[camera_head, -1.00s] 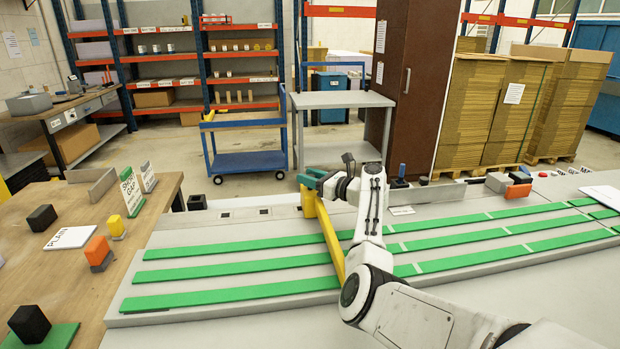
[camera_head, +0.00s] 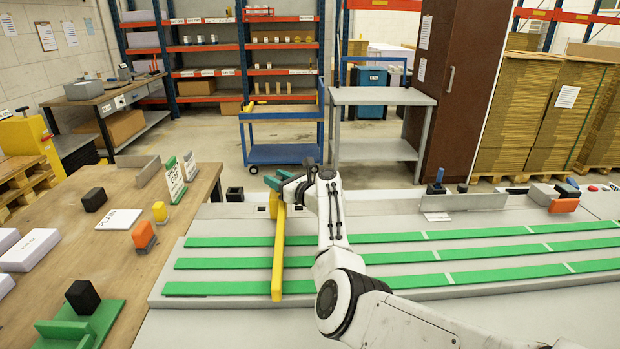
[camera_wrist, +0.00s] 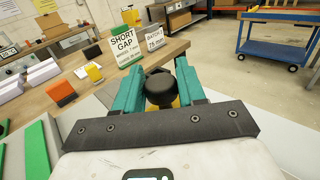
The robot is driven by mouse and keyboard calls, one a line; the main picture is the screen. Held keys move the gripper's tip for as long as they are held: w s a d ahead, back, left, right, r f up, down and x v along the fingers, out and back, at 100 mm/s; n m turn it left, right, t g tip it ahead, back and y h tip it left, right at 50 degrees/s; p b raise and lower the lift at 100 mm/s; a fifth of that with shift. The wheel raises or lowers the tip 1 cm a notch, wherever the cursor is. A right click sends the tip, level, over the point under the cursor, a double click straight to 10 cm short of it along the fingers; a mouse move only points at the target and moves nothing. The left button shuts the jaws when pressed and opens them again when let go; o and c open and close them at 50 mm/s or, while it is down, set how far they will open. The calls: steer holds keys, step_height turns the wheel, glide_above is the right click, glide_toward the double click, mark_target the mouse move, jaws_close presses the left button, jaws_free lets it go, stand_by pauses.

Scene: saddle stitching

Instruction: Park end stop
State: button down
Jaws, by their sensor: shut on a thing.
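A long yellow bar (camera_head: 279,245), which looks like the end stop, lies across the green strips (camera_head: 225,263) of the grey bed. My gripper (camera_head: 284,181) is at the bar's far end. In the wrist view my gripper (camera_wrist: 160,85) has its teal fingers shut on a black knob (camera_wrist: 160,84), with a little yellow of the bar showing behind it. Whether the bar touches the strips or is held just above them, I cannot tell.
A wooden table (camera_head: 130,185) at the left carries a SHORT GAP sign (camera_head: 175,179), orange and yellow blocks and a green fixture (camera_head: 85,325). A blue cart (camera_head: 285,150) stands behind. A grey plate (camera_head: 450,203) and an orange block (camera_head: 564,205) sit at the right back.

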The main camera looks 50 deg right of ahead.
steer(key=w+a+b, duration=0.3)
steer(key=w+a, duration=0.4)
steer(key=w, duration=0.1)
steer(key=shift+w+a, duration=0.25)
steer(key=shift+w, duration=0.1)
steer(key=c, duration=0.8)
jaws_free()
steer(key=shift+c, duration=0.2)
steer(key=shift+o, duration=0.3)
steer(key=shift+s, duration=0.1)
steer(key=s+p, duration=0.3)
steer(key=s, duration=0.7)
steer(key=shift+s+a, duration=0.35)
